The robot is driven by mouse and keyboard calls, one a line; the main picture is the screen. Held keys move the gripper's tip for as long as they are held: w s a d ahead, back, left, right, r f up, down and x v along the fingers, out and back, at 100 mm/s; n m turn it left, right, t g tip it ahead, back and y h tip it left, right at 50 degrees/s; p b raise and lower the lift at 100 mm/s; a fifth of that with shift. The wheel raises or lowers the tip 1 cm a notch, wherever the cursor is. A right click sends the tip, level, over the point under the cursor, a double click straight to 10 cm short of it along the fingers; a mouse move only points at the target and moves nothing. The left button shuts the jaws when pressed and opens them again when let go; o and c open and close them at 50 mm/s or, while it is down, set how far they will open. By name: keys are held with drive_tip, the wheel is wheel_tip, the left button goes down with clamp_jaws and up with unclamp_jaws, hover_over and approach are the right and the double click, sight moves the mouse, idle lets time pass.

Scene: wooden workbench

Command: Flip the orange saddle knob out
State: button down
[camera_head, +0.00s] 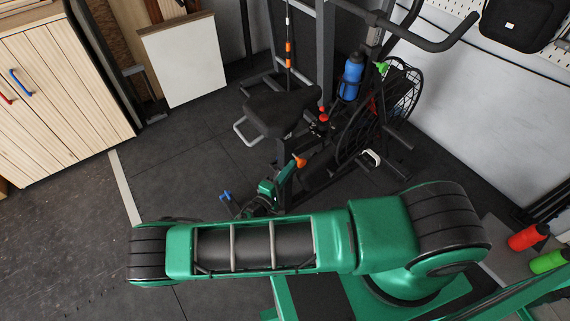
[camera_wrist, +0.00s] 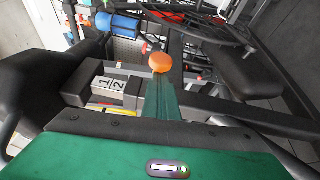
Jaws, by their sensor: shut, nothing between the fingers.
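The orange saddle knob (camera_wrist: 160,62) is a small rounded cap in the upper middle of the wrist view. My gripper (camera_wrist: 161,82) is shut and empty, its narrow green fingers pointing up the picture at the knob. Their tips overlap the knob's lower edge in the picture; I cannot tell whether they touch it. In the head view an orange piece (camera_head: 300,161) shows just beyond the green end of my arm, below the black saddle (camera_head: 283,110) of an exercise bike. My arm covers the floor and the lower part of this area.
The bike's frame and caged fan wheel (camera_head: 402,88) stand close around the gripper, with a blue bottle (camera_head: 352,75). A grey post numbered 1 and 2 (camera_wrist: 106,88) is left of the fingers. Open floor (camera_head: 185,160) lies left, before a wooden cabinet (camera_head: 65,95).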

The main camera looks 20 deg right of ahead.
drive_tip(key=shift+s+d, duration=0.1)
drive_tip(key=shift+s, duration=0.15)
drive_tip(key=shift+w, duration=0.1)
drive_tip(key=s+a, duration=0.4)
drive_tip(key=a, duration=0.7)
drive_tip(key=shift+f, duration=0.3)
drive_tip(key=shift+s, duration=0.1)
